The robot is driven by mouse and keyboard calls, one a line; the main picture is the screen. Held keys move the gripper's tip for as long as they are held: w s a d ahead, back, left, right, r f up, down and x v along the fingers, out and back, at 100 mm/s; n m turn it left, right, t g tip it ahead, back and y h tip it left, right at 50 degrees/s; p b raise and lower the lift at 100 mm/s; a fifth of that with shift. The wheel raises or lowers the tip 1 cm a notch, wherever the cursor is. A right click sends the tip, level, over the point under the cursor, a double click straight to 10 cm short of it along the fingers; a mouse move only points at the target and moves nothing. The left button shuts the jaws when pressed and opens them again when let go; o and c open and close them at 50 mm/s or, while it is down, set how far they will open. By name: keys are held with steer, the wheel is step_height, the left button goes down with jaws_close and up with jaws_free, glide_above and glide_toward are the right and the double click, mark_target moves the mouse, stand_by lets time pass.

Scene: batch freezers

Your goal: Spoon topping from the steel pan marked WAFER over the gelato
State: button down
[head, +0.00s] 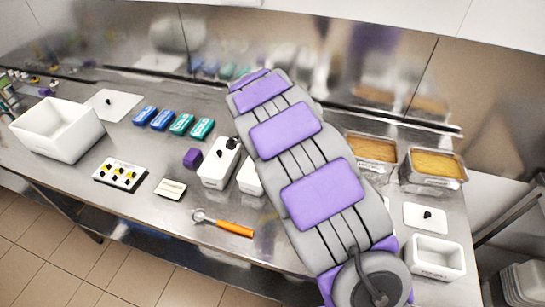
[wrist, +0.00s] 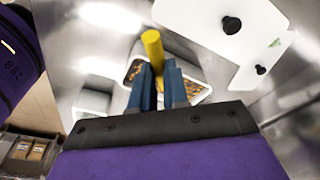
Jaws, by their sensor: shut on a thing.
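My gripper (wrist: 160,72) shows in the wrist view, its blue fingers shut on a yellow handle (wrist: 152,43). The far end of this utensil is hidden. My arm hides the gripper in the head view. Two steel pans with golden-brown contents stand at the right of the counter, one nearer the arm (head: 371,162) and one further right (head: 437,182). I cannot read a WAFER mark on either. I cannot make out which tub holds the gelato.
An orange-handled scoop (head: 236,228) lies near the front edge. White tubs stand left of my arm (head: 215,178) and at the front right (head: 436,262). A white lid with a black knob (head: 417,219) lies by the right tub. A large white bin (head: 62,140) stands far left.

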steer(key=shift+s+a+f+h+b, duration=0.1)
steer(key=shift+a+f+h+b, duration=0.3)
steer(key=shift+f+h, duration=0.45)
steer(key=shift+r+p, duration=0.35)
steer(key=shift+r, duration=0.95)
